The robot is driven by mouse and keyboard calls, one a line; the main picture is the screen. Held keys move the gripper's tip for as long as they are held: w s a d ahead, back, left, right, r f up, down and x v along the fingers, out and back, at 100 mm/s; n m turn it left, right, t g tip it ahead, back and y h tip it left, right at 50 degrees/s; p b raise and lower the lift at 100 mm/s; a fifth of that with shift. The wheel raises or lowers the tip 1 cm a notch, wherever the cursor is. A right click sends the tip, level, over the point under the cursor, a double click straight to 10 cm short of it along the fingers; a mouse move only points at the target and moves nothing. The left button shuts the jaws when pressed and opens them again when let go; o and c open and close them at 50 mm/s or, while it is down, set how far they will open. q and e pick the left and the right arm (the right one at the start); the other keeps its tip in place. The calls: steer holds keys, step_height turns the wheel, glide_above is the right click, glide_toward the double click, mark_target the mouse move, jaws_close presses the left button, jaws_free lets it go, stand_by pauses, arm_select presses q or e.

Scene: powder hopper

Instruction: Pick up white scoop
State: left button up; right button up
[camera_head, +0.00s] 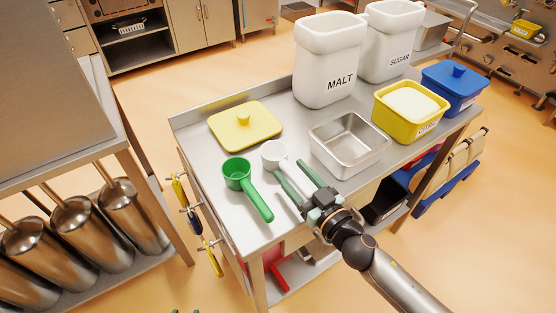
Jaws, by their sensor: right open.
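The white scoop (274,153) lies on the steel table, its round cup toward the back and its handle pointing toward the front right. My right gripper (291,166) is open, with its green fingers on either side of the scoop's handle. The near end of the handle is partly hidden by the gripper. I cannot tell whether the fingers touch the handle. Two small dark green tips at the bottom edge are probably my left gripper (185,311); too little shows to judge it.
A green scoop (240,180) lies just left of the white one. A yellow lid (245,131) is behind, and a steel pan (322,131) stands to the right. White MALT (326,66) and SUGAR (389,45) bins, a yellow tub (419,124) and a blue tub (458,97) stand beyond.

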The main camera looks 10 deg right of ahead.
steer(key=shift+w+a, duration=0.1)
steer(key=shift+w, duration=0.05)
jaws_close()
stand_by(0.4)
